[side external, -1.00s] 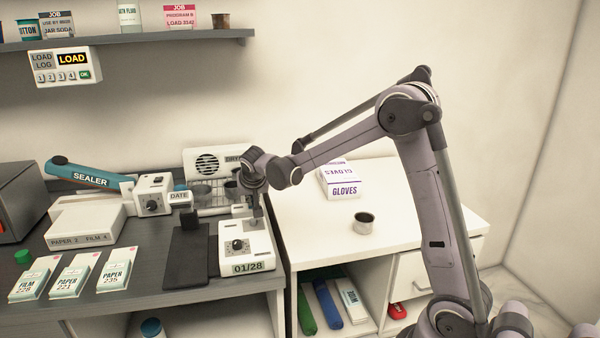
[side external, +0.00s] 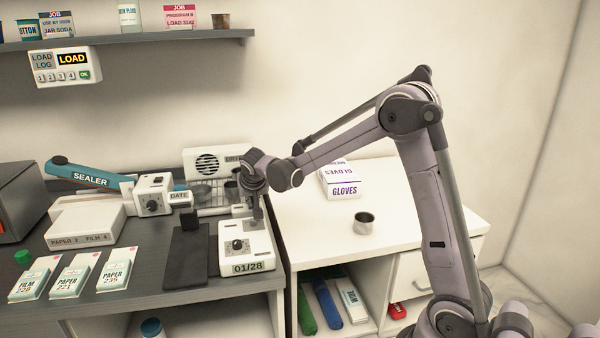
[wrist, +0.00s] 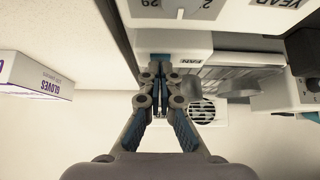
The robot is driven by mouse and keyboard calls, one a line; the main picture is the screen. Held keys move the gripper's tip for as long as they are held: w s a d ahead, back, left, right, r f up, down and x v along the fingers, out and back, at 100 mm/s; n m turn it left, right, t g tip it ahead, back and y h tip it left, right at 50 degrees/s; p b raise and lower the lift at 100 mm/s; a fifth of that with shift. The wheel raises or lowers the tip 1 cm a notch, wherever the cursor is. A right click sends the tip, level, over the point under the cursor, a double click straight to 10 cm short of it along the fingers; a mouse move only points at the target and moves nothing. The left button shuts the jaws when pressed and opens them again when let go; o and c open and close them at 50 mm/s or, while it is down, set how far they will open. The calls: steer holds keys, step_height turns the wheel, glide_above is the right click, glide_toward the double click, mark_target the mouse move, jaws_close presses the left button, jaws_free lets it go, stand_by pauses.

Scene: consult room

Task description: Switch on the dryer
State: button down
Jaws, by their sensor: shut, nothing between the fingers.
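The dryer (side external: 222,157) is a white box with a round fan grille at the back of the dark counter, partly hidden by my arm. Its grille also shows in the wrist view (wrist: 202,112), with a FAN label (wrist: 190,62) on a white part near my fingertips. My gripper (side external: 258,222) points down at the right side of the white 01/28 date unit (side external: 247,267) in the side view. In the wrist view my gripper (wrist: 160,70) is shut and empty, its fingertips close to the white part beside the FAN label.
A wire rack (side external: 207,190) stands in front of the dryer. The sealer (side external: 90,178) and date dial box (side external: 153,195) are left.

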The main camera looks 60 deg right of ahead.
steer(key=shift+r, duration=0.4)
steer(key=shift+r, duration=0.15)
steer(key=shift+r, duration=0.3)
steer(key=v, duration=1.2)
steer(key=shift+s+a, duration=0.35)
steer(key=shift+s, duration=0.05)
steer(key=s+a+f+n+y, duration=0.1)
steer(key=s+a+f+n, duration=0.1)
steer(key=s, duration=0.4)
steer(key=s+a+f+n+t+y, duration=0.1)
steer(key=s+a+f+n+y, duration=0.1)
steer(key=s+a, duration=0.4)
steer(key=s+a+f+n+y, duration=0.2)
steer(key=s+a+f+n, duration=0.1)
steer(key=s, duration=0.4)
steer(key=shift+s+a+f+n+t, duration=0.35)
steer(key=shift+a+n, duration=0.25)
steer(key=shift+n, duration=0.4)
